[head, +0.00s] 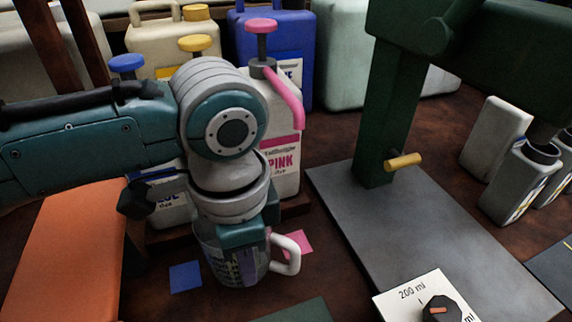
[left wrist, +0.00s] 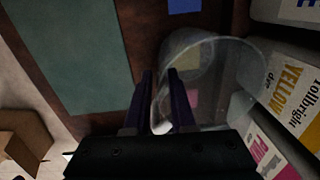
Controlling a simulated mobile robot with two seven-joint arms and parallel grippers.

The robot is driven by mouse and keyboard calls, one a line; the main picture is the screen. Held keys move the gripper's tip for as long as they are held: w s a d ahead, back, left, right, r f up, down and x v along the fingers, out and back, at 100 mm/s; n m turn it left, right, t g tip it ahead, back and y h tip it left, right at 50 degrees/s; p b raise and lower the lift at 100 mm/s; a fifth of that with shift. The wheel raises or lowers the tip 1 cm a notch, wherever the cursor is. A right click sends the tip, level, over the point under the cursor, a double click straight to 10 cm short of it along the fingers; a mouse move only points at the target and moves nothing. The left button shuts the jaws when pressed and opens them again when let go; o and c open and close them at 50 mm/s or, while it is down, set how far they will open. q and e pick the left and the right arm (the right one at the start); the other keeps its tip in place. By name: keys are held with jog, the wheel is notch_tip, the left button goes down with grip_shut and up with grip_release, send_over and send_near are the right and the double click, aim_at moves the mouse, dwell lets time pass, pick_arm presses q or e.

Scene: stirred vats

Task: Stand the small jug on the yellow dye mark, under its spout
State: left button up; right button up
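The small clear jug (head: 222,268) with a white handle (head: 291,262) stands upright between the blue mark (head: 185,277) and the pink mark (head: 298,242). My left gripper (head: 240,262) is down at the jug. In the left wrist view its two fingers (left wrist: 160,74) are apart, close to the jug wall (left wrist: 235,80); contact is unclear. A yellowish patch (left wrist: 192,98) shows through the jug, seemingly the yellow mark. The yellow pump top (head: 195,43) rises behind my arm, which hides its spout. The yellow dye bottle's label (left wrist: 292,92) shows in the wrist view. My right gripper is out of view.
The pink dye bottle (head: 284,178) with its pink spout (head: 290,100) stands behind the jug. A green stirrer stand with a grey base (head: 420,230) is at right. An orange surface (head: 65,260) lies at left. Large jugs line the back.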

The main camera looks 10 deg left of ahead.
pick_arm(q)
jog(key=shift+o, duration=0.7)
notch_tip(320, 180, up, 12)
jog(key=p, duration=0.4)
jog(key=shift+s+d+r, duration=0.15)
jog(key=shift+s, duration=0.1)
